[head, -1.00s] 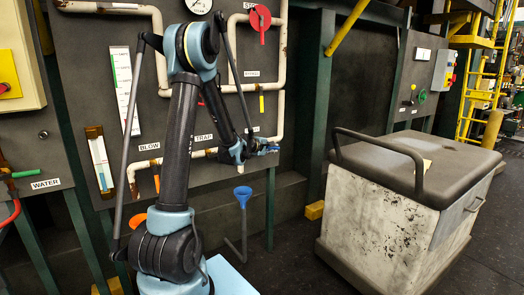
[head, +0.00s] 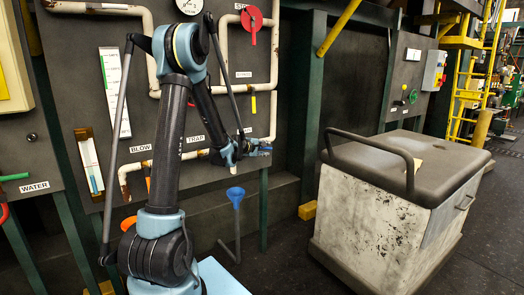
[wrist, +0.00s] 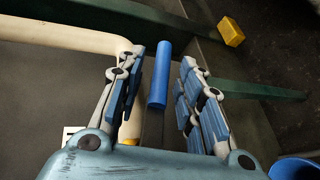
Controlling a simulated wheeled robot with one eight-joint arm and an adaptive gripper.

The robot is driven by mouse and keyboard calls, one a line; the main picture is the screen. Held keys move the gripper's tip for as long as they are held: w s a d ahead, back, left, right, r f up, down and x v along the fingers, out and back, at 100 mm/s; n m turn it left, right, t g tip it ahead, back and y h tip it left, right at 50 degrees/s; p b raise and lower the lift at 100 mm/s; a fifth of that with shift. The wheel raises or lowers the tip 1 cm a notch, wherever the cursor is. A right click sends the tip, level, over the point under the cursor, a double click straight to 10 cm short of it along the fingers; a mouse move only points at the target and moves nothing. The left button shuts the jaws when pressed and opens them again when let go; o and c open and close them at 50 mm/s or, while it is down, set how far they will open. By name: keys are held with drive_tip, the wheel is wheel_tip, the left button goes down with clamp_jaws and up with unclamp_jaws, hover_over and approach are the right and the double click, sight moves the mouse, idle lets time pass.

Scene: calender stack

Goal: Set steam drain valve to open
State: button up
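A blue handle (wrist: 158,75) lies between the fingers of my gripper in the wrist view. I take it for the steam drain valve; its label is not readable. My gripper (wrist: 162,56) is open, with a finger on either side of the handle. A gap shows on the right side, and the left finger is closer. A cream pipe (wrist: 131,125) runs beside the handle, partly behind my left finger. In the head view my gripper (head: 252,148) is at the lower right of the grey panel (head: 85,60), where it hides most of the valve.
A blue funnel (head: 236,196) stands below my gripper. A red valve handle (head: 252,18) and a yellow one (head: 253,104) are higher on the panel. A scuffed cart (head: 370,220) stands to the right. A yellow block (head: 307,210) lies on the floor.

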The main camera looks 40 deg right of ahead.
drive_tip(key=v, duration=1.1)
drive_tip(key=shift+a, duration=0.4)
drive_tip(key=shift+s+r, duration=0.1)
